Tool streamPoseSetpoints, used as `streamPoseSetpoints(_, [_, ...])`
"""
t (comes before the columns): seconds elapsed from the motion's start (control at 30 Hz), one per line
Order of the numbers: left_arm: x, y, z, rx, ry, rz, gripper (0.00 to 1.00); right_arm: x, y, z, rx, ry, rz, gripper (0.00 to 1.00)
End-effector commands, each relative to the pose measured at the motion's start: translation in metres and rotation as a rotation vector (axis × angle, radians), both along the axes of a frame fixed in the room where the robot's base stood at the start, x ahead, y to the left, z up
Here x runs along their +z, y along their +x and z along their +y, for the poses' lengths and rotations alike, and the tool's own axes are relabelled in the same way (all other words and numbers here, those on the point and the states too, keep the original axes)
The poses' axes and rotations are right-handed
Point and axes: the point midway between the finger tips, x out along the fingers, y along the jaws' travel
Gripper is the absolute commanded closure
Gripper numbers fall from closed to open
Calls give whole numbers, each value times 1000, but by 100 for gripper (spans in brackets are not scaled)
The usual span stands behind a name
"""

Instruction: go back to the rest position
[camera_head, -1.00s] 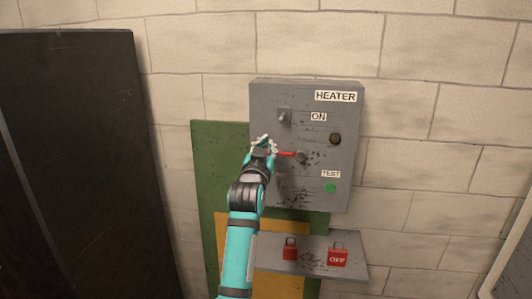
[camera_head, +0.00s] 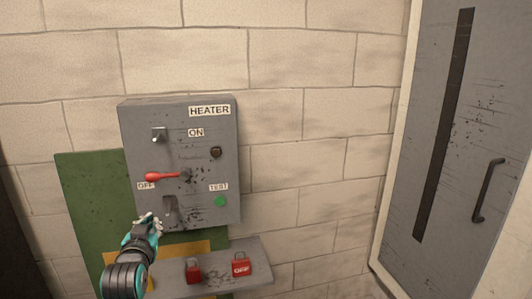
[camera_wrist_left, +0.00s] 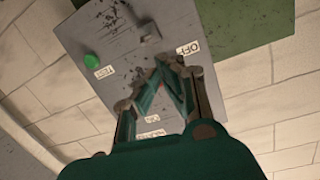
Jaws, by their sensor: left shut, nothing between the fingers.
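My left gripper (camera_head: 148,222) is shut and empty, below and left of the red lever (camera_head: 163,176) on the grey heater box (camera_head: 180,112). The gripper's fingertips are apart from the lever in the head view. The lever lies horizontal, its red handle pointing left at the OFF label (camera_head: 147,186). In the left wrist view the shut fingers (camera_wrist_left: 172,68) are in front of the box, close to the OFF label (camera_wrist_left: 188,48); they hide most of the lever. My right gripper is not in view.
A grey shelf (camera_head: 215,278) below the box holds a red padlock (camera_head: 194,271) and a red OFF tag (camera_head: 241,267). A green board (camera_head: 85,195) is behind the gripper. A grey door (camera_head: 455,130) with a handle stands at right. The wall between is clear.

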Motion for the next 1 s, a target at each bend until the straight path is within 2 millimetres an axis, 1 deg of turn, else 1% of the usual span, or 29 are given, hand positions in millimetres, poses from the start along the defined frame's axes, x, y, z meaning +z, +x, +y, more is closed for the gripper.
streamPoseSetpoints(0.03, [-37, -22, -7, -16, -2, 87, 100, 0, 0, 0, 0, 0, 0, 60])
streamPoseSetpoints(0.07, [-55, -35, -11, -25, -5, 137, 100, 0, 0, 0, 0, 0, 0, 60])
streamPoseSetpoints(0.1, [-80, -53, -17, -39, -9, 202, 100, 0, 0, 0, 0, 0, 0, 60])
streamPoseSetpoints(0.17, [-114, -83, -26, -59, -19, 303, 100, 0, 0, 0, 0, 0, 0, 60])
streamPoseSetpoints(0.2, [-135, -104, -33, -72, -24, 369, 100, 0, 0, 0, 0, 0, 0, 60])
streamPoseSetpoints(0.27, [-164, -138, -43, -93, -33, 470, 100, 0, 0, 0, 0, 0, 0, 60])
streamPoseSetpoints(0.3, [-181, -162, -49, -107, -40, 537, 100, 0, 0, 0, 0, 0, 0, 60])
streamPoseSetpoints(0.37, [-203, -195, -58, -125, -50, 628, 100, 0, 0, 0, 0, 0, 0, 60])
streamPoseSetpoints(0.4, [-213, -216, -63, -137, -56, 680, 100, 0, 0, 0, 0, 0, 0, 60])
streamPoseSetpoints(0.5, [-233, -259, -73, -160, -70, 792, 100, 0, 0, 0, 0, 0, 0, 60])
streamPoseSetpoints(0.6, [-246, -295, -81, -178, -80, 880, 100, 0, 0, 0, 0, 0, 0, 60])
streamPoseSetpoints(0.8, [-260, -358, -94, -210, -99, 1032, 100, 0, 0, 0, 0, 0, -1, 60])
streamPoseSetpoints(0.97, [-265, -404, -103, -233, -113, 1141, 100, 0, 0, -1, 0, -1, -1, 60])
streamPoseSetpoints(1.0, [-277, -396, -102, -230, -112, 1140, 100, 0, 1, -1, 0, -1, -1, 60])
